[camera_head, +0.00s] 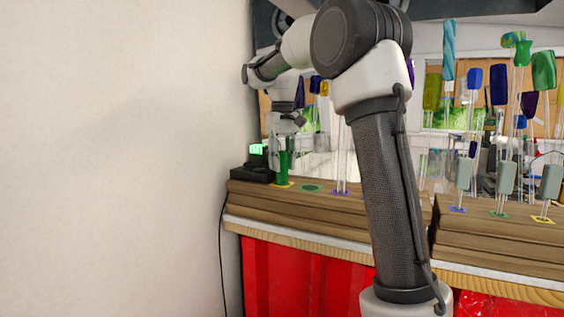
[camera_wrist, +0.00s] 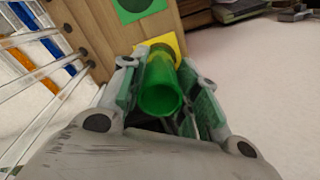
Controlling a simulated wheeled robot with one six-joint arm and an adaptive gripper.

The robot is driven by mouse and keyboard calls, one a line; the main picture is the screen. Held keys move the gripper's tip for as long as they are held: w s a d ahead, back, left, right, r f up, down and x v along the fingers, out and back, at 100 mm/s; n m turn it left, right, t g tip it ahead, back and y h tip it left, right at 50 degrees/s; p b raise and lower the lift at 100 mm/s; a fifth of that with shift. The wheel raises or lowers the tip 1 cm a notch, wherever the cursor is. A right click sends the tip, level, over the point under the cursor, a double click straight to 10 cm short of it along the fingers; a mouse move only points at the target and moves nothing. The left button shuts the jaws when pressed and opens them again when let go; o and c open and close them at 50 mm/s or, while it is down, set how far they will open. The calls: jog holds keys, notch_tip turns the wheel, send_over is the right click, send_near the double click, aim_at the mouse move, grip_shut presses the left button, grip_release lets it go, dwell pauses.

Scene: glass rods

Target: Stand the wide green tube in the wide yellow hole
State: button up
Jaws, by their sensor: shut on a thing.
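The wide green tube (camera_wrist: 158,90) is between the two fingers of my gripper (camera_wrist: 163,105) in the wrist view, its open end facing the camera. The yellow square of the yellow hole (camera_wrist: 171,42) shows just behind the tube's far end. In the head view the green tube (camera_head: 283,166) stands upright below my gripper (camera_head: 284,146), over the yellow square (camera_head: 283,185) at the left end of the wooden bench. My gripper is shut on the tube. The tube's lower end meets or covers the hole; how deep it sits I cannot tell.
A green hole marker (camera_head: 311,188) and a purple one (camera_head: 340,193) lie to the right on the wooden bench (camera_head: 270,205). Thin glass rods with colored tops stand further right. A black box with a lit green display (camera_head: 256,155) is left of the tube, near the wall.

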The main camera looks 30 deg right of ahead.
jog(key=shift+f, duration=0.75)
jog(key=o, duration=0.8)
jog(key=shift+c, duration=0.2)
notch_tip(320, 180, up, 11)
dwell(0.5)
dwell(0.4)
